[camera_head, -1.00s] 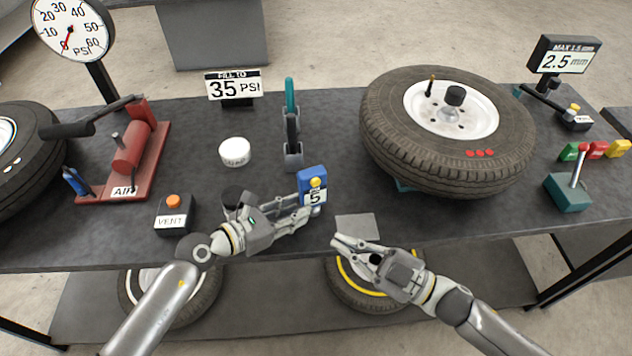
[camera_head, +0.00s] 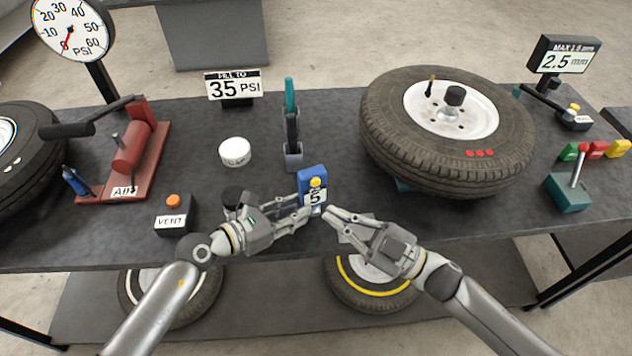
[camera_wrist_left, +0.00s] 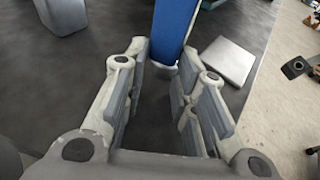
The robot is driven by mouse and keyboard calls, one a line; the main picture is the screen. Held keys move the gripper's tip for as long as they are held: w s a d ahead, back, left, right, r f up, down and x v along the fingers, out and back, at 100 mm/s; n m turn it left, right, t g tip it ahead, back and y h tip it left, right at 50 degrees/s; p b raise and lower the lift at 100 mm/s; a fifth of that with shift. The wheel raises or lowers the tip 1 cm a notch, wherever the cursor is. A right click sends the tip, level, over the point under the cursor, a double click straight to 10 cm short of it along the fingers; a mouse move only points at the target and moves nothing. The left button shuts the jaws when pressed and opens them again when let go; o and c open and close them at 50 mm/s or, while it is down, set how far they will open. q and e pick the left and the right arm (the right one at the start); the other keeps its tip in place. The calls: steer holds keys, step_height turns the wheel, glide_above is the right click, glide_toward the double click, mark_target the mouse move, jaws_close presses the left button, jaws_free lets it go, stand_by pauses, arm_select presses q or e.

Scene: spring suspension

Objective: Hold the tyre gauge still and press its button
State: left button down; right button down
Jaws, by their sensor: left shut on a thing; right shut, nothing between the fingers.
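In the left wrist view the blue body (camera_wrist_left: 175,25) rises between the fingers (camera_wrist_left: 163,75). My right gripper (camera_head: 329,210) is shut and empty, its tips just right of the gauge's lower part and below the button. I cannot tell whether the tips touch the gauge.
A grey square plate (camera_head: 368,221) lies partly behind my right gripper; it shows in the left wrist view (camera_wrist_left: 228,60). A VENT box (camera_head: 172,221), white tub (camera_head: 235,152), tool holder (camera_head: 293,160) and wheel (camera_head: 390,140) stand around. Bare table lies left of the gauge.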

steer(key=shift+w+a+f, duration=0.1)
steer(key=shift+w+a, duration=0.1)
steer(key=shift+w, duration=0.6)
steer(key=shift+w+a+r, duration=0.1)
steer(key=shift+w+a, duration=0.15)
steer(key=shift+w, duration=0.55)
steer(key=shift+w+a+f, duration=0.1)
steer(key=shift+w+a, duration=0.1)
steer(key=shift+w, duration=0.6)
steer(key=shift+w, duration=0.15)
steer(key=shift+w+a, duration=0.15)
steer(key=shift+w, duration=0.1)
steer(key=shift+w+a, duration=0.15)
steer(key=shift+w, duration=0.5)
stand_by(0.6)
steer(key=shift+s, duration=0.1)
steer(key=shift+s+d, duration=0.3)
steer(key=shift+s, duration=0.65)
steer(key=shift+s+d, duration=0.25)
steer(key=shift+s, duration=0.55)
steer(key=shift+s+d, duration=0.2)
steer(key=shift+s, duration=0.65)
steer(key=shift+s+d, duration=0.25)
steer(key=shift+s, duration=0.55)
